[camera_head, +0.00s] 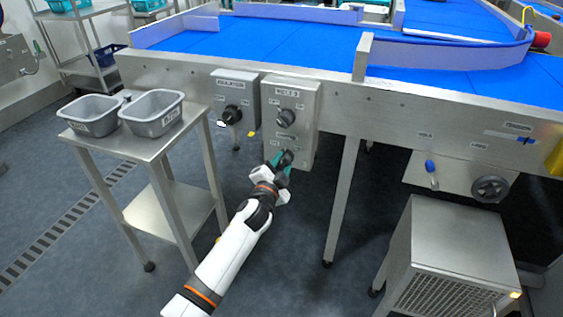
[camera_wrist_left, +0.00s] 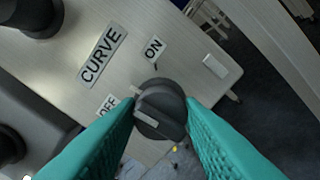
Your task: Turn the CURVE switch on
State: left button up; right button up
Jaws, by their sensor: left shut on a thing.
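The CURVE switch (camera_wrist_left: 160,110) is a dark round knob on a grey panel, between the OFF label (camera_wrist_left: 108,105) and the ON label (camera_wrist_left: 153,48) in the left wrist view. I cannot tell for sure which label it points to. The CURVE label (camera_wrist_left: 102,54) is beside it. My left gripper (camera_wrist_left: 160,118) has its teal fingers shut on either side of the knob. In the head view, my left gripper (camera_head: 281,160) is at the lower knob of the right-hand switch box (camera_head: 309,120), and it mostly hides that knob. My right gripper is not in view.
Another dark knob (camera_head: 286,117) sits above on the same box, and a second switch box (camera_head: 246,88) is to its left. A steel stand with two grey tubs (camera_head: 152,128) is at the left. A blue conveyor belt (camera_head: 290,48) runs above.

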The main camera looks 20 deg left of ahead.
pick_arm(q)
jog(key=m, duration=0.4)
jog(key=shift+f, duration=0.1)
jog(key=m+p, duration=0.1)
jog(key=m, duration=0.5)
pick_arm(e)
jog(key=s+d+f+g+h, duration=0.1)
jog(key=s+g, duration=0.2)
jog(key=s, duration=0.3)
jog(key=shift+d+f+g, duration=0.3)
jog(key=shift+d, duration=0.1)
pick_arm(q)
jog(key=o, duration=1)
jog(key=shift+s, duration=0.1)
jog(key=shift+s, duration=0.35)
jog(key=s+p, duration=0.2)
jog(key=s, duration=0.9)
jog(key=shift+a, duration=0.15)
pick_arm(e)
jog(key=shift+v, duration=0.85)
